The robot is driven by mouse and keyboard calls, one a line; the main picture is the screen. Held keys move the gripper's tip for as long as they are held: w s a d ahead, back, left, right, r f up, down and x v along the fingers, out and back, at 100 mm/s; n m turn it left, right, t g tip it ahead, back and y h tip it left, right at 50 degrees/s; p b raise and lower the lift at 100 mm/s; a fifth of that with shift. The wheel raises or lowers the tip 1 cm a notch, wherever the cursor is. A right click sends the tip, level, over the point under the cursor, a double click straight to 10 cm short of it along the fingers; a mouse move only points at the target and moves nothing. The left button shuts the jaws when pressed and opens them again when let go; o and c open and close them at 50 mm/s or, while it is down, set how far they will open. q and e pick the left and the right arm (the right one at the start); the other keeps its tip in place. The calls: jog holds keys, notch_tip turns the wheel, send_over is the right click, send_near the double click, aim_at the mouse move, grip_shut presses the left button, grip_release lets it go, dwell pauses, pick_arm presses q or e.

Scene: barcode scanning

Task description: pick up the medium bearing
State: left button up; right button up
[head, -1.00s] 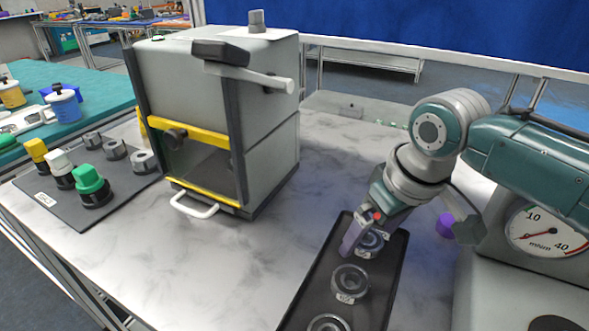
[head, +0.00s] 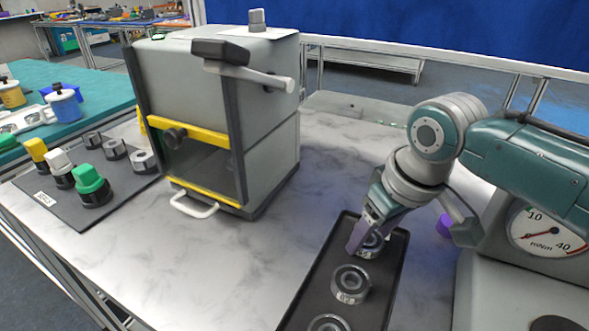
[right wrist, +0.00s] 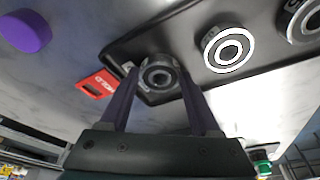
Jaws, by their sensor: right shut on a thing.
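A dark tray (head: 322,270) on the table holds a row of three ring-shaped bearings. My right gripper (head: 364,240) reaches down over the far end of the tray and is shut on the far bearing (head: 369,250). In the right wrist view this bearing (right wrist: 158,72) sits between the two purple fingers, low at the tray. I cannot tell whether it is clear of the tray. The middle bearing (head: 350,284) and the near bearing (head: 328,323) lie apart from the gripper. The bearings' labels are too small to read. My left gripper is not in view.
A grey box machine (head: 270,120) with a yellow-edged front stands left of the tray. A mat (head: 125,192) with coloured-top parts and nuts lies farther left. A gauge device (head: 535,275) and a purple cylinder (head: 444,226) are right. Marble table between is clear.

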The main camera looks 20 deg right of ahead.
grip_shut()
